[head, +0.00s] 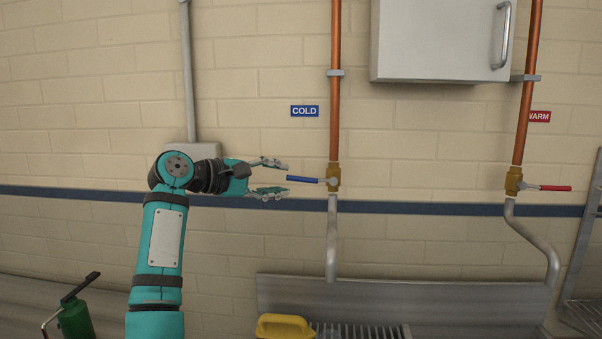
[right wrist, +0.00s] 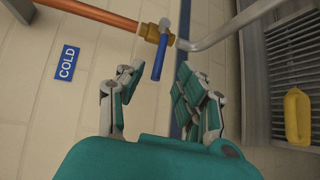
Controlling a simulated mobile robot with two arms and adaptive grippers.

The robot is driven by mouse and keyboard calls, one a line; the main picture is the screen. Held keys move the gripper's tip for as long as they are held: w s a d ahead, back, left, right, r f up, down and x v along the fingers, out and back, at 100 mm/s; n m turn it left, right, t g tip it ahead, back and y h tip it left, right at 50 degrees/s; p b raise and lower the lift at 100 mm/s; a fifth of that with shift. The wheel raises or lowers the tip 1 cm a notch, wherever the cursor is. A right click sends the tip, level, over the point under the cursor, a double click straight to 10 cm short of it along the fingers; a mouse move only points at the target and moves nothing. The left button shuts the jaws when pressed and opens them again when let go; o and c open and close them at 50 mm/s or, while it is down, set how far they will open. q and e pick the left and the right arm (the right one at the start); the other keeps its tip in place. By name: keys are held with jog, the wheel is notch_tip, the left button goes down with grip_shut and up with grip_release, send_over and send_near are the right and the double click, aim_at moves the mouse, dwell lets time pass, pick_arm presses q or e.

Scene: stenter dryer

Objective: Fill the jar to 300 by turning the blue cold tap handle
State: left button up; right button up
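The blue cold tap handle (head: 306,180) sticks out level to the left from its brass valve (head: 333,178), beside the COLD sign. My right gripper (head: 286,179) is open just left of the handle's free end, at about its height. In the right wrist view the blue handle (right wrist: 158,60) points at the gap between the open fingers (right wrist: 158,78), and nothing is gripped. No water shows at the cold spout (head: 331,270). A yellow container (head: 285,327) sits low in the sink area, partly cut off; I cannot tell whether it is the jar, and no level shows. My left gripper is not in view.
The warm tap with a red handle (head: 553,188) is to the right. A grey wall cabinet (head: 440,40) hangs between the two copper pipes. A metal trough back (head: 440,300) runs below. A green can (head: 76,319) stands at lower left.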

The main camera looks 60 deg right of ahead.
aim_at(296, 179)
jog(key=p+x, duration=0.1)
jog(key=x, duration=0.2)
jog(key=shift+d+r, duration=0.1)
jog(key=shift+r, duration=0.05)
jog(key=shift+p+x, duration=0.3)
jog(key=shift+x, duration=0.8)
jog(key=shift+s+d+f, duration=0.2)
jog(key=shift+d, duration=0.25)
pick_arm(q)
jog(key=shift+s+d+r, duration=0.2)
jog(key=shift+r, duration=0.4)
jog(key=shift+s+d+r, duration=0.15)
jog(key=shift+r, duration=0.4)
pick_arm(e)
grip_shut()
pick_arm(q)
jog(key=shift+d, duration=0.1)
